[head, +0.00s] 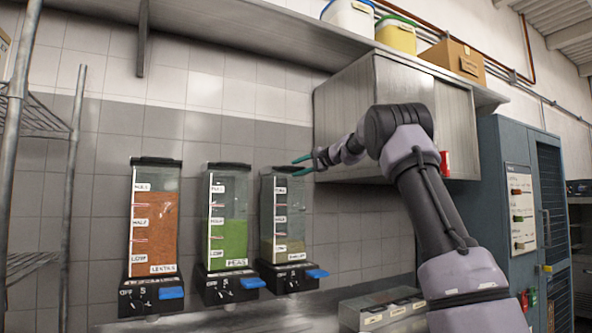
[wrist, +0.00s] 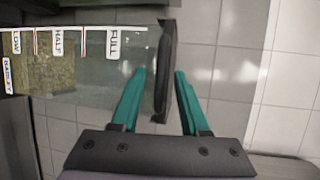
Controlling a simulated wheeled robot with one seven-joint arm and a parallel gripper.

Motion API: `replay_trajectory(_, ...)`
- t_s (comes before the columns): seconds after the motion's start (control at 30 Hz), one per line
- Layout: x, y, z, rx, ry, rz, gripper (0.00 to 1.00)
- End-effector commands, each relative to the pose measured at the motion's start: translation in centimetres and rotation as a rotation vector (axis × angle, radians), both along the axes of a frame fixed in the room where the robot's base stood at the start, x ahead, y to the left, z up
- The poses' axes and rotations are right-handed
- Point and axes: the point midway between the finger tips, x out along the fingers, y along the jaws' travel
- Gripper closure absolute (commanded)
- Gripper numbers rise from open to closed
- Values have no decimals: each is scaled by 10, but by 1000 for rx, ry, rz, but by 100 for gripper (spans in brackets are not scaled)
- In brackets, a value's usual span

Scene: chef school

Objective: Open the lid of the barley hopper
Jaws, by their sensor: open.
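The barley hopper (head: 282,215) is the right one of three clear wall dispensers, with a low layer of grain. Its dark lid (head: 280,170) lies shut across the top. In the wrist view the hopper (wrist: 85,75) lies sideways, with a BARLEY label at the left and the black lid (wrist: 164,70) as an upright strip. My gripper (head: 302,164) is at the hopper's upper right; it also shows in the wrist view (wrist: 160,74). Its teal fingers are open, one on each side of the lid's near end. I cannot tell whether they touch it.
The peas hopper (head: 229,220) and the lentil hopper (head: 154,220) stand to the left. A steel wall cabinet (head: 345,110) hangs close above and right of the barley hopper. A metal container (head: 385,310) stands on the counter below. A wire rack (head: 70,190) is at far left.

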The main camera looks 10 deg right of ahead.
Motion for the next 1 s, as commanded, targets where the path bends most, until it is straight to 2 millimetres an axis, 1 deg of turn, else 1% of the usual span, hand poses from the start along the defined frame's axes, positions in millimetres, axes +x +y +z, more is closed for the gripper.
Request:
replay_trajectory(0.03, 3, 4, -1, -1, -1, 1, 55)
replay_trajectory(0.13, 8, 7, -2, -1, -1, 1, 55)
replay_trajectory(0.43, 9, 8, -2, -1, -1, 0, 55)
replay_trajectory(0.47, 9, 8, -2, -1, -1, 0, 67)
replay_trajectory(0.5, 9, 8, -2, -1, -1, 0, 82)
replay_trajectory(0.53, 9, 8, -2, -1, -1, 0, 94)
replay_trajectory(0.57, 9, 8, -2, -1, -1, 0, 100)
replay_trajectory(1.0, 9, 8, -2, -1, -1, 0, 100)
